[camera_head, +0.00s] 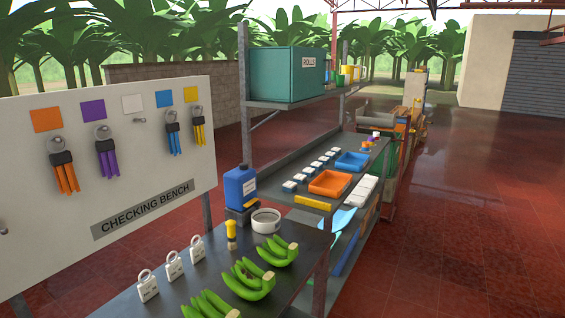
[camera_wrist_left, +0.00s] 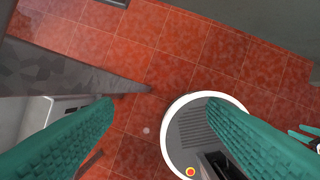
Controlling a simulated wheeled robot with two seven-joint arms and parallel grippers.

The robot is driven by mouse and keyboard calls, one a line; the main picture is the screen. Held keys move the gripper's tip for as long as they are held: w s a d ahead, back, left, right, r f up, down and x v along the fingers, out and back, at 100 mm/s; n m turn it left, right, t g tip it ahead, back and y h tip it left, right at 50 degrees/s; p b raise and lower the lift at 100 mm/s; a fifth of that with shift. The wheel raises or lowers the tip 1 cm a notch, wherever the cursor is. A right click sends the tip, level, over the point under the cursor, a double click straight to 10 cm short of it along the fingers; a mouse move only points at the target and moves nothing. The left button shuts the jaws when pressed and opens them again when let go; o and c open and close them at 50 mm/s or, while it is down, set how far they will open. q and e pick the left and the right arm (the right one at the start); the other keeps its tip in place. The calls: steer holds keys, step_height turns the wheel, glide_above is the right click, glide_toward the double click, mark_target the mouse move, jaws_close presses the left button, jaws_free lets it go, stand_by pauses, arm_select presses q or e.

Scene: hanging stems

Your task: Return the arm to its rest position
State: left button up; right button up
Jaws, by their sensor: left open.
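My left gripper (camera_wrist_left: 160,105) shows in the left wrist view as two teal ribbed fingers. They are spread wide apart with nothing between them, over red tiled floor. Small teal shapes at the right edge of that view look like fingers of my right gripper (camera_wrist_left: 302,136); they are too small and cut off to tell their opening. Neither gripper nor arm shows in the head view.
In the head view a dark bench holds green banana bunches (camera_head: 248,280), white tags (camera_head: 174,266) and a blue jug (camera_head: 240,187). Behind it stands a checking board (camera_head: 120,130) with hanging coloured bundles. Shelving with trays (camera_head: 330,183) stands beyond. Red floor at right is free.

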arm_select(q)
steer(key=s+f+g+b, duration=0.1)
steer(key=s+f, duration=0.2)
steer(key=f, duration=0.7)
steer(key=s+f, duration=0.3)
steer(key=f, duration=0.6)
steer(key=s+a+f+g+b, duration=0.1)
steer(key=s+a+f, duration=0.2)
steer(key=s+f, duration=0.9)
steer(key=shift+s+a+f, duration=0.15)
steer(key=shift+s+f, duration=0.1)
steer(key=shift+s, duration=0.5)
